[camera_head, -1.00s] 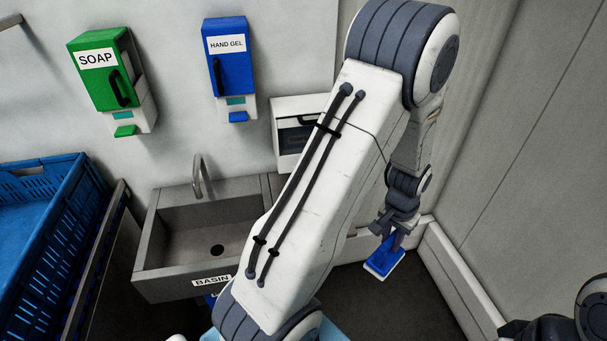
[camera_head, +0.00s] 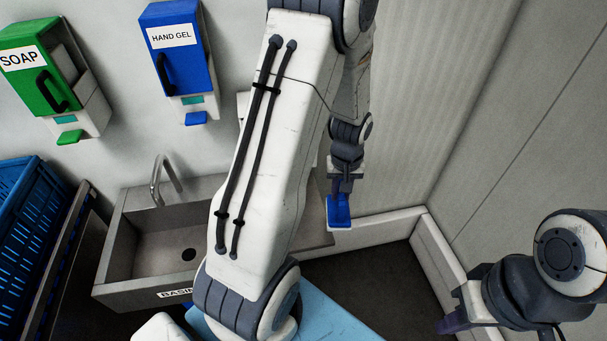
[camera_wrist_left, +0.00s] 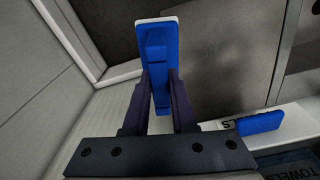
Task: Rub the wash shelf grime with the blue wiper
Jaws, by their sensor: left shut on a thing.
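My left gripper (camera_head: 342,188) is shut on the blue wiper (camera_head: 339,212), which hangs below it near the right end of the grey wash shelf (camera_head: 317,228). My arm hides much of the shelf. In the left wrist view, the blue wiper (camera_wrist_left: 157,55), with a white edge, sits between the fingers (camera_wrist_left: 158,100) and overlaps the edge of the grey shelf (camera_wrist_left: 215,85). A faint darker smudge (camera_wrist_left: 208,47) shows on the shelf. I cannot tell whether the wiper touches the shelf. My right gripper (camera_head: 458,316) is at the lower right; its opening is unclear.
The basin (camera_head: 170,245) with its tap (camera_head: 165,178) lies left of my arm. Soap (camera_head: 50,75) and hand gel (camera_head: 178,55) dispensers hang on the wall. A towels box (camera_wrist_left: 285,160) shows in the wrist view. A blue crate (camera_head: 30,215) stands left. Walls bound the right side.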

